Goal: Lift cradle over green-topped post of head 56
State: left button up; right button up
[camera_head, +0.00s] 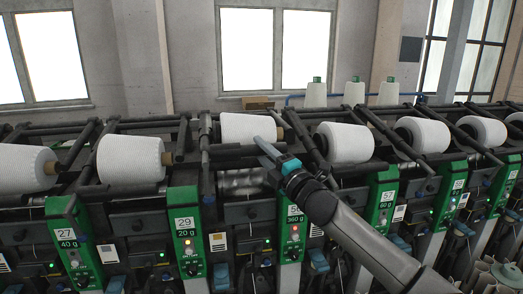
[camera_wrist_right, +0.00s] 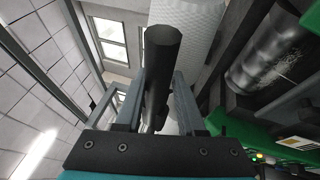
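My right gripper (camera_head: 268,150) is at the right end of this cradle, in front of the package. In the right wrist view its two fingers lie close on both sides of the dark cradle handle (camera_wrist_right: 161,70), apparently shut on it. The package (camera_wrist_right: 185,25) shows behind the handle. My left gripper is out of view.
Neighbouring heads with green posts, such as 29 (camera_head: 185,235) and 57 (camera_head: 382,205), stand on both sides, with white packages (camera_head: 130,159) in their cradles. Dark bars run close around the right gripper. Several cones (camera_head: 354,92) stand behind the machine.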

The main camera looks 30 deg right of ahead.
jog(key=o, duration=0.4)
jog(key=shift+c, duration=0.2)
jog(key=shift+f, duration=0.1)
jog(key=shift+s+d+f, duration=0.1)
jog(key=shift+s+f, duration=0.1)
jog(key=shift+s, duration=0.35)
jog(key=b+v, duration=0.4)
jog(key=v, duration=1)
jog(key=shift+r+b, duration=0.15)
jog(key=shift+b, duration=0.15)
dwell(0.5)
